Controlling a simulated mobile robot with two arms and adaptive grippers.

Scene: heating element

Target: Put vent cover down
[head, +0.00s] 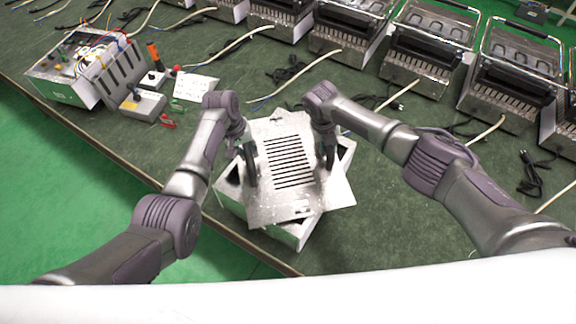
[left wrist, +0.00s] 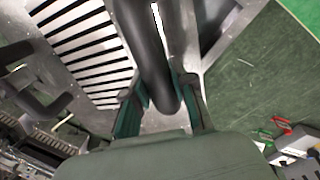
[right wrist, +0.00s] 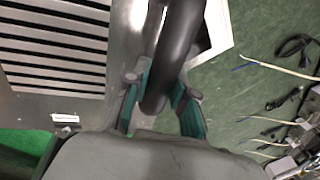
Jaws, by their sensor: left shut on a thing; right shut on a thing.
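The vent cover (head: 285,207) is a light metal plate with a slotted grille and a black handle on each side. It lies over an open metal box (head: 291,235), turned at an angle to it; I cannot tell whether they touch. My left gripper (head: 247,160) is shut on the left black handle (left wrist: 150,50). My right gripper (head: 326,150) is shut on the right black handle (right wrist: 178,50). The slots also show in both wrist views. Most of the box's inside is hidden under the cover.
A test unit (head: 88,70) with wires and a small grey box (head: 142,104) stand at the left of the green table (head: 385,220). Several metal heaters (head: 428,45) line the back, with cables in front. The table right of the box is mostly clear.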

